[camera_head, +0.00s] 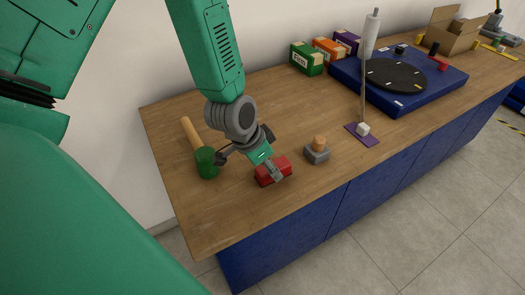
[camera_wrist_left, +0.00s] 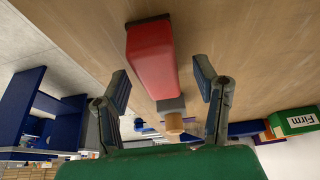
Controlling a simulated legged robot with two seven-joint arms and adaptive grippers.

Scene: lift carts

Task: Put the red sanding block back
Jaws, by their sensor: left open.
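The red sanding block (camera_head: 267,175) lies on the wooden workbench (camera_head: 225,222), near its front edge at the left end. My left gripper (camera_head: 270,165) is right over the block, its fingers pointing down towards it, and hides part of the top. In the left wrist view, the fingers (camera_wrist_left: 162,82) are spread apart, with the red block (camera_wrist_left: 150,58) lying in the gap between them. A clear gap shows on the right side; whether a finger touches the block cannot be told. My right gripper is not in view.
A green-headed mallet (camera_head: 205,162) lies left of the gripper. A grey block with a wooden knob (camera_head: 317,152) stands right. Beyond are a rod on a purple base (camera_head: 368,140), a blue platform (camera_head: 437,91) with a black disc, and coloured boxes (camera_head: 308,60).

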